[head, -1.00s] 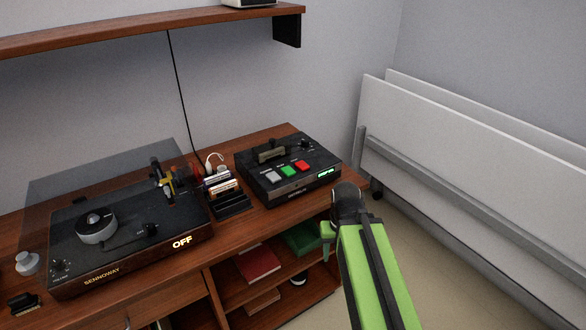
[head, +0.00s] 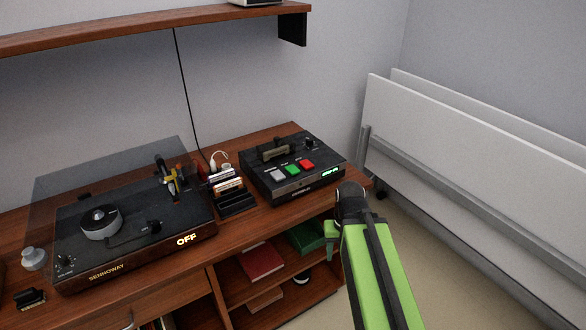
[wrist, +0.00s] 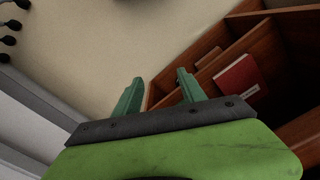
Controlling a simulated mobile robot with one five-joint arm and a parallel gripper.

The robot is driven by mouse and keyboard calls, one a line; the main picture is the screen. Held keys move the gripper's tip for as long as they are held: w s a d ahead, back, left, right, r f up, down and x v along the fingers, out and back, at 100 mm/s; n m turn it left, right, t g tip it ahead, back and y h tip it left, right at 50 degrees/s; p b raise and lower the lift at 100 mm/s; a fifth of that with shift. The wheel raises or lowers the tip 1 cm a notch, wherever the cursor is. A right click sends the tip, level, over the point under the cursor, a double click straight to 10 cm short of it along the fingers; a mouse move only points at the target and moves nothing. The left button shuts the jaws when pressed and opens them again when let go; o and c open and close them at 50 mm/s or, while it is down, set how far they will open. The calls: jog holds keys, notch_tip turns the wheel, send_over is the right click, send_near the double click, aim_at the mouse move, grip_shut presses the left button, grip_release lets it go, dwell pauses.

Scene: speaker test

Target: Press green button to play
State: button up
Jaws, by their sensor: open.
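The green button (head: 292,170) sits on the front of a black cassette player (head: 262,163), between a grey button (head: 278,175) and a red button (head: 307,164). A small green display glows to the right of the buttons. The player stands at the right end of the wooden cabinet top. My green arm reaches up from the bottom right in the head view, in front of and below the player. In the wrist view my gripper (wrist: 158,88) is open and empty, its two green fingers apart above the floor and shelves. The buttons are not in the wrist view.
A turntable (head: 130,230) showing OFF stands left on the cabinet, with a rack of cassettes (head: 232,195) between it and the player. A red book (wrist: 237,77) lies on the shelves below. White folded panels (head: 460,130) stand at the right.

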grip_shut()
dwell(1.5)
